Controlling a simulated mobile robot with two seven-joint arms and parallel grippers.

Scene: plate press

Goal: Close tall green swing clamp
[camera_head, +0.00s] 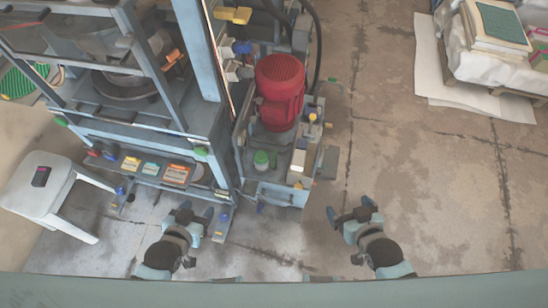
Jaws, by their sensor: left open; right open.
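Two small green handle ends show on the blue-grey press frame (150,135): one green end (201,151) at its front right corner and another green end (62,121) at its left. I cannot tell from this height which belongs to the tall green swing clamp, or how its arm stands. My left gripper (197,211) is open and empty, low in the view, in front of the press's right corner and apart from the green ends. My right gripper (349,209) is open and empty over bare floor, to the right of the pump unit.
A white stool (38,183) with a dark device stands at left. A loaded pallet (485,82) is at top right. The floor at right is clear.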

